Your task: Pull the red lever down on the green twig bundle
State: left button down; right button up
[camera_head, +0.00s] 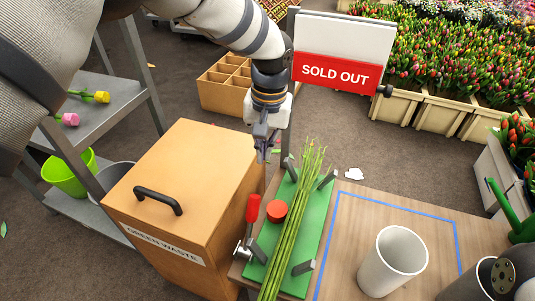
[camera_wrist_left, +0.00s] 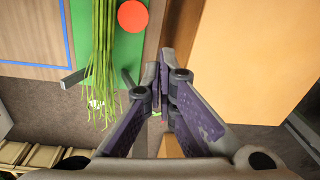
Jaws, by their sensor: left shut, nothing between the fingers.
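The red lever (camera_head: 253,208) stands upright on a metal clamp at the left edge of a green board (camera_head: 314,222). The green twig bundle (camera_head: 294,215) lies lengthwise on the board between grey posts. It also shows in the left wrist view (camera_wrist_left: 101,50), where I cannot make out the lever. My left gripper (camera_head: 261,158) is shut and empty, pointing down beyond the lever, near the far left corner of the board and apart from the twigs. Its closed fingers show in the left wrist view (camera_wrist_left: 163,76). My right gripper is not in view.
A red round piece (camera_head: 277,211) sits on the board beside the lever. An orange green-waste box (camera_head: 205,165) stands close on the left. A white cup (camera_head: 393,262) stands on the wooden table (camera_head: 390,222) at right. A sold-out sign (camera_head: 337,70) rises behind my left gripper.

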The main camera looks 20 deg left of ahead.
pick_arm(q)
jog(key=s+f, duration=0.4)
jog(key=f, duration=0.3)
dwell(0.5)
